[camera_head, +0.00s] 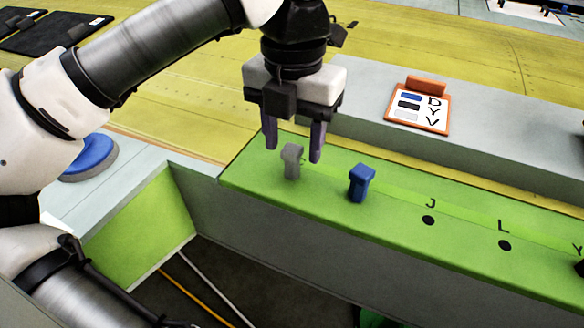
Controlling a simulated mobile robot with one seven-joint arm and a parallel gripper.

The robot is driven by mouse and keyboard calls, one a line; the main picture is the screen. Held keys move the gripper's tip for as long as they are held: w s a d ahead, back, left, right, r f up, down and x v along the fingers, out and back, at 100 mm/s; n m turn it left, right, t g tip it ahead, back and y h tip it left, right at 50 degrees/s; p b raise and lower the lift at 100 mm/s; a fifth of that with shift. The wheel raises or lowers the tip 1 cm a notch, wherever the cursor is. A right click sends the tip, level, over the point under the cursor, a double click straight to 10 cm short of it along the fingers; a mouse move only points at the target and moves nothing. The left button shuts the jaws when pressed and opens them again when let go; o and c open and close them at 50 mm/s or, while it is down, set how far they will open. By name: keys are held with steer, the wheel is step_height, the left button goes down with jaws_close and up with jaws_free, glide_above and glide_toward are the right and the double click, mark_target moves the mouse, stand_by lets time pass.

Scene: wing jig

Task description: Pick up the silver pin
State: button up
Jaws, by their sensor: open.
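The silver pin (292,162) stands upright on the green top of a long ledge (397,243), near its left end. It is grey with a wider head. My gripper (293,156) points down at it, with its two dark fingers apart, one to each side of the pin's head in the picture. The fingertips look level with the head; I cannot tell whether they touch it or how they sit in depth. A blue pin (361,183) stands upright to the right of the silver one.
Two dark holes marked J (428,220) and L (504,245) lie further right on the green top. An orange-framed card (419,108) with letters rests on the grey ledge behind.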

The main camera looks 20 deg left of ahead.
mark_target(292, 149)
step_height(292, 149, down, 4)
steer(key=shift+s+r+b, duration=0.1)
steer(key=shift+b, duration=0.85)
steer(key=shift+c, duration=0.4)
jaws_close()
steer(key=shift+r, duration=0.2)
step_height(292, 149, up, 20)
steer(key=p, duration=1.4)
steer(key=shift+p, duration=0.35)
